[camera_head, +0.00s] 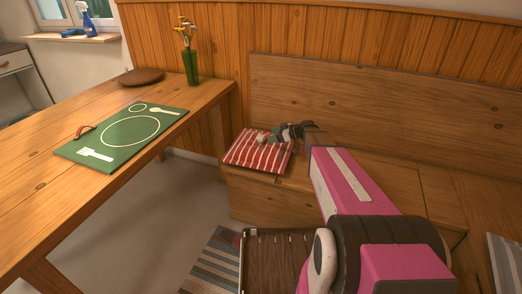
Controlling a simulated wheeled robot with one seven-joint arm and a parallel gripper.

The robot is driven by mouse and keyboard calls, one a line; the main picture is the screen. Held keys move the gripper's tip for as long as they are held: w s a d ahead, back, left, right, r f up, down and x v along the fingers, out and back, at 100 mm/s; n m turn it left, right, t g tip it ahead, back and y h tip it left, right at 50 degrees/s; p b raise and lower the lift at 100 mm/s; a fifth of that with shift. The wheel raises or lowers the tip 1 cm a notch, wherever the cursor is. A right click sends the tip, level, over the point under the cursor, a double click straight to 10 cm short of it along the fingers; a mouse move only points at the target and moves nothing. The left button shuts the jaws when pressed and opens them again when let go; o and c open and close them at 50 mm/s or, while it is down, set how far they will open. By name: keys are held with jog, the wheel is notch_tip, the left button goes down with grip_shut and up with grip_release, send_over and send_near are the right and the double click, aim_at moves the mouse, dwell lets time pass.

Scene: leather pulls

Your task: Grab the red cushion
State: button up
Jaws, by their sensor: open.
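The red cushion (255,152) has white stripes and lies flat on the left end of the wooden bench seat, near the table's corner. My pink and black arm reaches in from the lower right. My gripper (277,137) is at the cushion's upper right edge and is open. Its fingers are small and dark here, and I cannot tell whether they touch the cushion. A small whitish and greenish shape shows beside the fingers, too small to make out.
A wooden table (60,210) stands at the left with a green placemat (125,152), a round brown board (141,76) and a green vase (190,68). A dark slatted crate (275,265) and a striped rug (212,262) are on the floor. The bench back (400,100) rises behind.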

aim_at(264, 136)
jog(key=x, duration=0.5)
jog(key=shift+r, duration=0.25)
grip_shut()
